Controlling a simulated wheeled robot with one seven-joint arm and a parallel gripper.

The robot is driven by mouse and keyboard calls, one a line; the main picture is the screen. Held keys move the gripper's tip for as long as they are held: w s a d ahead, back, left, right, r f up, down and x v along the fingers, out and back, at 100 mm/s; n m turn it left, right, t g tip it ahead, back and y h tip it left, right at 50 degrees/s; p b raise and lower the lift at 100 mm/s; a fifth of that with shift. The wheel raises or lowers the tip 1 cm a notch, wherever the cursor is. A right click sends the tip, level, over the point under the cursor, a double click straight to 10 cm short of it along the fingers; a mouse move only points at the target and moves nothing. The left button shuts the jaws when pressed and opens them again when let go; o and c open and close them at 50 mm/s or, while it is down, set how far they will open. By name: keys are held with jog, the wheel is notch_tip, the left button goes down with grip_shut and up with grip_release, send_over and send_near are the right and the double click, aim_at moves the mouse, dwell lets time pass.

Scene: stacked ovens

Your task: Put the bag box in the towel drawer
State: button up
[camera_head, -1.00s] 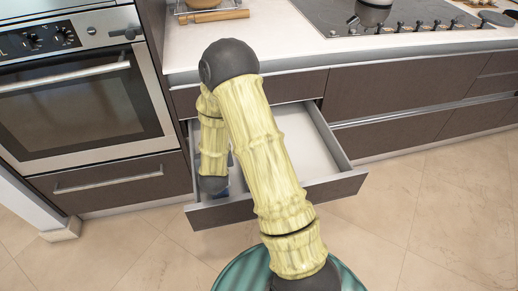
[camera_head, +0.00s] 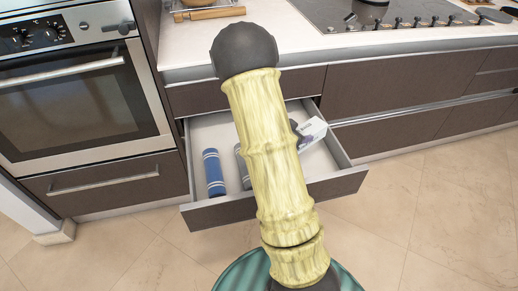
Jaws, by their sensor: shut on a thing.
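The bag box (camera_head: 312,131), white with dark print, shows just right of my arm, over the right part of the open towel drawer (camera_head: 347,183). It is tilted, and its left end is hidden by my arm. A dark bit of my gripper (camera_head: 295,127) shows at the box's left end; my arm hides most of it. My gripper is shut on the box. I cannot tell whether the box touches the drawer floor. A blue rolled towel (camera_head: 214,172) lies at the drawer's left, and a grey one (camera_head: 243,166) lies beside it, partly hidden.
The oven (camera_head: 75,100) stands left of the drawer. The counter (camera_head: 290,40) runs above it, with a wooden rolling pin (camera_head: 210,13) and a hob (camera_head: 395,12). Closed drawers (camera_head: 400,92) are at the right. The tiled floor in front is clear.

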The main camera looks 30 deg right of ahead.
jog(key=shift+s+d+r, duration=0.1)
jog(key=shift+s+d, duration=0.1)
jog(key=shift+d, duration=0.1)
jog(key=shift+f+b, duration=1.2)
jog(key=shift+f, duration=1.95)
jog(key=shift+f+b, duration=0.7)
jog(key=shift+f, duration=1.15)
jog(key=shift+f, duration=0.15)
jog(key=o, duration=1.4)
